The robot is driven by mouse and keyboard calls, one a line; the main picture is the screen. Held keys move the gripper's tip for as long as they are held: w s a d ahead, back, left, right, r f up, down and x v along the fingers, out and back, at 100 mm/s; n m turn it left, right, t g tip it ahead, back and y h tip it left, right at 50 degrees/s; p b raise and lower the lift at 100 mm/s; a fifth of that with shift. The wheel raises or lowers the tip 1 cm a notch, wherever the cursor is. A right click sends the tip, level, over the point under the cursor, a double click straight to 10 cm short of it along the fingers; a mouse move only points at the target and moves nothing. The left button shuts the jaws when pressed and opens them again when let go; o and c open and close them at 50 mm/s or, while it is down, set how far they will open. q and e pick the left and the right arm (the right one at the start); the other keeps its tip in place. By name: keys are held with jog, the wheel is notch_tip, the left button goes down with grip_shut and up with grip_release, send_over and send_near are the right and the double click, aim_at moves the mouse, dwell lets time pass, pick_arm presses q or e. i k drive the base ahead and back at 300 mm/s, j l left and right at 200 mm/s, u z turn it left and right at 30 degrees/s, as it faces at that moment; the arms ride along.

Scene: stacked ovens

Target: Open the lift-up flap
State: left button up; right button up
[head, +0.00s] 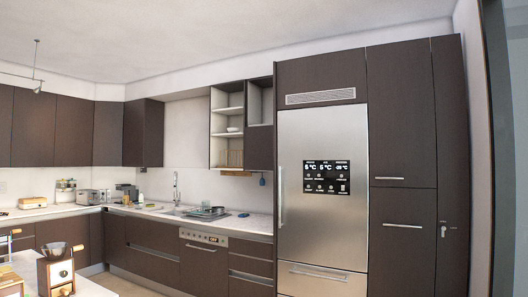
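No gripper of mine is in view. I cannot tell for sure which panel is the lift-up flap, and no stacked ovens show. A tall dark brown cabinet right of the fridge has a shut upper door (402,115) with a horizontal handle (389,178) near its bottom edge. Below it is a shut lower door (403,255) with a horizontal handle (402,226) near its top. A dark panel (318,72) with a vent grille (320,96) closes the space above the fridge.
The steel fridge (325,135) stands shut. Open wall shelves (227,114) and a counter with a sink (178,211) are left of it. A wooden grinder-like object (60,277) stands on a near worktop (90,288) at lower left.

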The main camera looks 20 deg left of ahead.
aim_at(259, 140)
jog(key=i+j, duration=0.35)
jog(key=j, duration=0.15)
jog(key=i+j, duration=0.4)
jog(key=i+j+z, duration=0.15)
jog(key=i+j, duration=0.2)
jog(key=i+j+z, duration=0.1)
jog(key=i+j, duration=0.3)
jog(key=i, duration=0.15)
jog(key=i+j+z, duration=0.15)
jog(key=i+j, duration=0.25)
jog(key=i+j+z, duration=0.1)
jog(key=i+j, duration=0.3)
jog(key=j, duration=0.15)
jog(key=i+j+z, duration=0.15)
jog(key=i+j, duration=0.25)
jog(key=i+j+z, duration=0.15)
jog(key=i+j, duration=0.2)
jog(key=j, duration=0.3)
jog(key=i+j+z, duration=0.1)
jog(key=i+j, duration=0.2)
jog(key=j, duration=0.3)
jog(key=i+j+z, duration=0.15)
jog(key=i+j, duration=0.15)
jog(key=j, duration=0.35)
